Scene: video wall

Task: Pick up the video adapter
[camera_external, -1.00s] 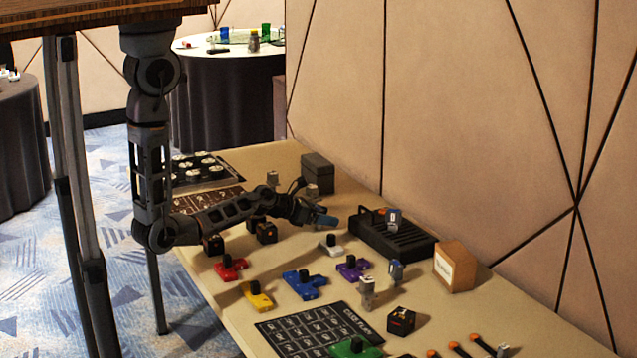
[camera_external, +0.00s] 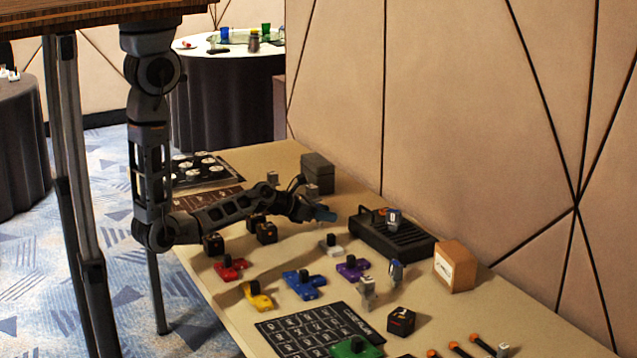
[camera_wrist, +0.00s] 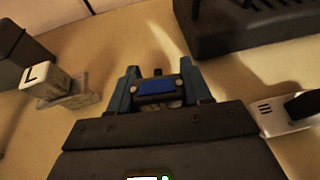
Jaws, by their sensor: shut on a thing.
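The video adapter (camera_wrist: 157,88) shows in the wrist view as a small dark block with a blue face and a round screw at each side. It sits between the two blue-grey fingers of my gripper (camera_wrist: 158,80), which are shut on it. In the external view my gripper (camera_external: 322,214) is over the table, left of the black slotted rack. The adapter is too small and hidden by the fingers to make out there.
The black slotted rack (camera_external: 395,241) stands to the right, also at the upper right of the wrist view (camera_wrist: 245,28). A white block with a black knob (camera_external: 331,248) lies nearby. An "L" cube (camera_wrist: 45,80) stands left in the wrist view. Coloured knobbed pieces lie in front.

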